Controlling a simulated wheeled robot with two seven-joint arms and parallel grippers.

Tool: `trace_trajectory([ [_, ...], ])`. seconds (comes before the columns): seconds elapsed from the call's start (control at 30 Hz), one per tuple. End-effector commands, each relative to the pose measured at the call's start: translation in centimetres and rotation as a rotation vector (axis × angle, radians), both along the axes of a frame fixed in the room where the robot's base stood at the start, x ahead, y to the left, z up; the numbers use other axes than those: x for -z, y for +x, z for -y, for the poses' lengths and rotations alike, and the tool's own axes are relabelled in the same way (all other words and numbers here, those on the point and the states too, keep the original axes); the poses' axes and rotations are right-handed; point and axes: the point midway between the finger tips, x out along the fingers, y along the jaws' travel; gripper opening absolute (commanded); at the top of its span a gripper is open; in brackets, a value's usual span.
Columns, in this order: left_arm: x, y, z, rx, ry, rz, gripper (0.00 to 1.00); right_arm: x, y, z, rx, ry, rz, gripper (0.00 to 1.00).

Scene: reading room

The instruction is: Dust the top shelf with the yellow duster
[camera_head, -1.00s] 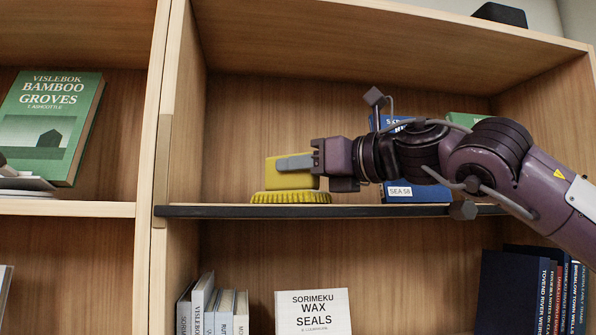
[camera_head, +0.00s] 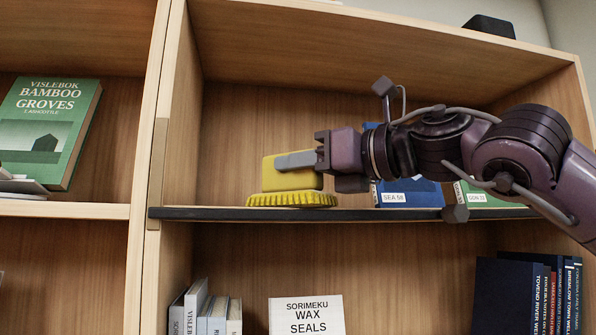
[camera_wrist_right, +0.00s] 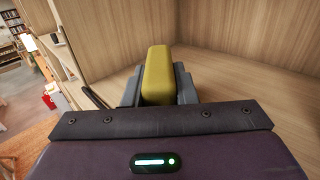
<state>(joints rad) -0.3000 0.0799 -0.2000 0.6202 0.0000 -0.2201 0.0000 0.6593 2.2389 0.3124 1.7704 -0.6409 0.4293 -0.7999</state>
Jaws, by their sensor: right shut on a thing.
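The yellow duster (camera_head: 292,199) has a block handle and a ridged, fringed pad at its base. My right gripper (camera_head: 296,161) is shut on its handle, and the pad rests on or just above the top shelf (camera_head: 350,214) near its left end. I cannot tell whether the pad touches the board. In the right wrist view the duster's yellow handle (camera_wrist_right: 158,75) sits between the two grey fingers, and its pad is hidden. My left gripper is not in view.
The left upright panel (camera_head: 165,130) is close to the duster. A green book (camera_head: 45,130) stands in the left bay.

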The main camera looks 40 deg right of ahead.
Motion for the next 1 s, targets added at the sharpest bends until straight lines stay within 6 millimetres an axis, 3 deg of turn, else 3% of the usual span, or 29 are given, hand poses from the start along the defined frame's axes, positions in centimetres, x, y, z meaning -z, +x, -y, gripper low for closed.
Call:
trace_trajectory([
  [0.47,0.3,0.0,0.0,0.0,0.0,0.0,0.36,-0.1,-1.0,-0.5,0.001,0.0,0.002,0.0],
  [1.0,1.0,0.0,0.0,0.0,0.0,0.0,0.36,0.0,-2.7,2.0,0.0,0.0,0.002,0.0],
])
